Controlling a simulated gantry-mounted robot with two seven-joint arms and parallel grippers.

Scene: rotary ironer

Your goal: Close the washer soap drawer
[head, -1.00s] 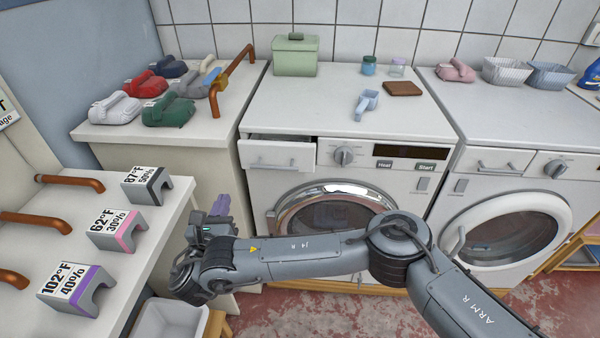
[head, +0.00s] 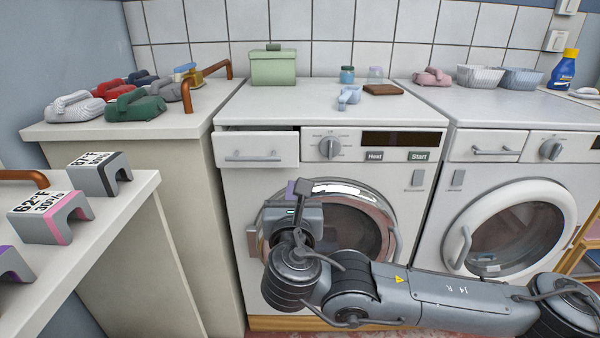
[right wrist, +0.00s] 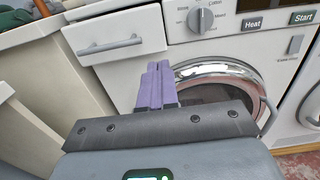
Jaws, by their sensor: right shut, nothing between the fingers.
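The soap drawer (head: 256,149) of the left washer (head: 330,115) stands partly open at the top left of its front. A dark gap shows above its front panel, which has a grey bar handle. It also shows in the right wrist view (right wrist: 118,40). My right gripper (head: 299,187) has purple fingers and is below and to the right of the drawer, in front of the washer's round door (head: 362,225). In the right wrist view its fingers (right wrist: 157,85) are shut and empty, apart from the drawer. My left gripper is not in view.
A second washer (head: 500,110) stands at the right with its drawer (head: 487,149) shut. A green box (head: 273,69), a blue scoop (head: 349,96) and a brown block (head: 382,89) are on the left washer's top. A counter (head: 120,130) with folded cloths stands at the left.

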